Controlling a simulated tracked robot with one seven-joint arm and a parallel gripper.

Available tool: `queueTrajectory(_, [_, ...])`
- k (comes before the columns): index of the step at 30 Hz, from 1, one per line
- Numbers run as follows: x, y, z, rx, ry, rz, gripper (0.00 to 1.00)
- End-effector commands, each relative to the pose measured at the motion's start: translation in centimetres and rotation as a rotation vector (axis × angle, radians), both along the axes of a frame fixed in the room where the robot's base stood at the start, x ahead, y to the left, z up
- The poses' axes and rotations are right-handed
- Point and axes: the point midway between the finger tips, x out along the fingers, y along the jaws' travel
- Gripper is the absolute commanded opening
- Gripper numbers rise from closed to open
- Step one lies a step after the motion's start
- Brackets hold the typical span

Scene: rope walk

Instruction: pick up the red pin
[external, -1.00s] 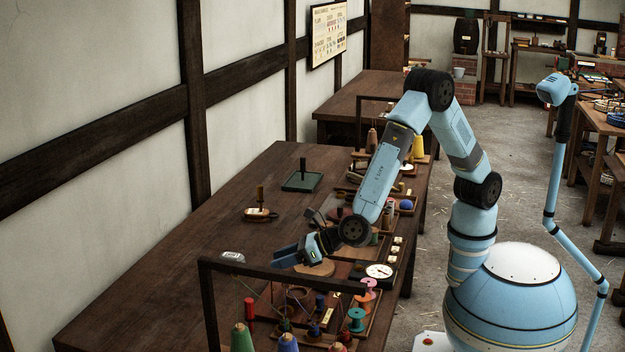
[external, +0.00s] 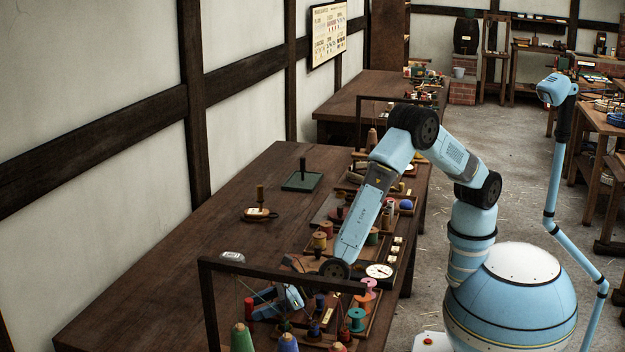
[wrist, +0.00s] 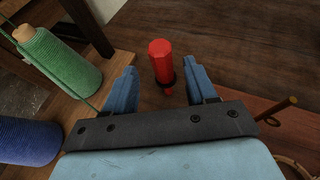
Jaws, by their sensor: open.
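The red pin (wrist: 160,60) stands in the wrist view just beyond and between the two blue fingers, with a dark ring around its lower part. In the external view the red pin (external: 249,309) stands near the front of the table. My gripper (wrist: 163,86) is open and empty, its fingers pointing toward the pin, one on each side of its line. In the external view my gripper (external: 264,305) is low, right beside the pin and partly behind the dark frame. I cannot tell whether a finger touches the pin.
A green thread cone (wrist: 62,62) and a blue thread cone (wrist: 25,142) stand left of my gripper in the wrist view. A dark frame (external: 283,275) spans above this end of the table (external: 150,290). Spools crowd the right side; the table's left is clear.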

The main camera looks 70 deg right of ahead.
Motion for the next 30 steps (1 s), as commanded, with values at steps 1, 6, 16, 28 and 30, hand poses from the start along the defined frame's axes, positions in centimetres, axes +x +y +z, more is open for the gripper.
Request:
queueTrajectory(1, [0.2,0.1,-0.1,0.000,0.000,0.000,0.56])
queueTrajectory(6, [1.7,0.5,-0.6,0.000,0.000,-0.001,0.56])
queueTrajectory(16, [4.6,1.8,-1.8,0.000,0.000,-0.001,0.56])
queueTrajectory(28, [4.7,1.9,-1.8,0.000,0.000,-0.001,0.41])
queueTrajectory(30, [4.7,1.9,-1.8,0.000,0.000,-0.001,0.34])
